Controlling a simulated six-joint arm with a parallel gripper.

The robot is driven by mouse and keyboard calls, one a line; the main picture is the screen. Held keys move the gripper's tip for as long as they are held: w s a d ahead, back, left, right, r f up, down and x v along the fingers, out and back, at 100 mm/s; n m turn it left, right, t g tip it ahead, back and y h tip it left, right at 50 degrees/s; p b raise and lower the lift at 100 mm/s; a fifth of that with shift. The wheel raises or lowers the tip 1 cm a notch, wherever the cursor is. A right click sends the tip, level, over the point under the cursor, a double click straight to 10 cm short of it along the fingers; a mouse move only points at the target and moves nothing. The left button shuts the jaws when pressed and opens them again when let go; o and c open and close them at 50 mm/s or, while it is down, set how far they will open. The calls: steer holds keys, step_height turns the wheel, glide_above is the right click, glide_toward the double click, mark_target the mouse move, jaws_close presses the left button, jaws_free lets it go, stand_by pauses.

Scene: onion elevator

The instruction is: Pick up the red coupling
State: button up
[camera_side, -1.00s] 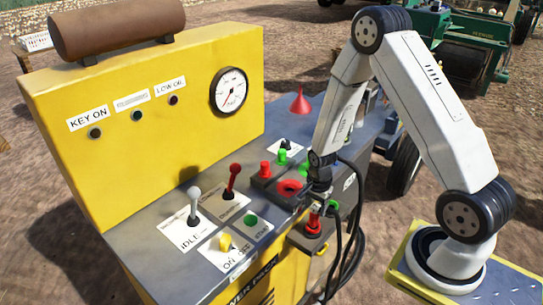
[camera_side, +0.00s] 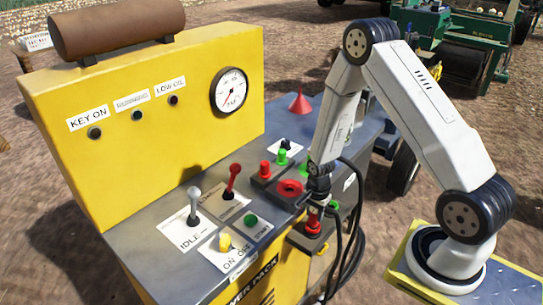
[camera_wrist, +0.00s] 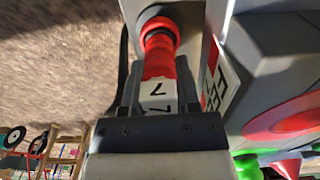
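A red coupling (camera_side: 313,226) stands upright on the low grey ledge at the front right of the yellow power pack. In the wrist view the red coupling (camera_wrist: 158,45) runs between my fingers, with a white band marked 7 nearest the palm. My gripper (camera_side: 318,200) is over its upper part, pointing down. In the wrist view a finger of my gripper (camera_wrist: 158,92) lies along each side of the coupling, very near it. I cannot tell whether they press on it.
Beside it are a green coupling (camera_side: 332,206) and black hoses (camera_side: 350,230). On the panel stand a red plug (camera_side: 265,169), a red socket (camera_side: 290,187), a red lever (camera_side: 232,175) and a red funnel (camera_side: 300,102). The yellow wall with the gauge (camera_side: 230,91) rises behind.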

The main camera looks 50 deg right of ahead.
jaws_close()
steer(key=shift+r, duration=0.1)
steer(key=shift+r, duration=4.9)
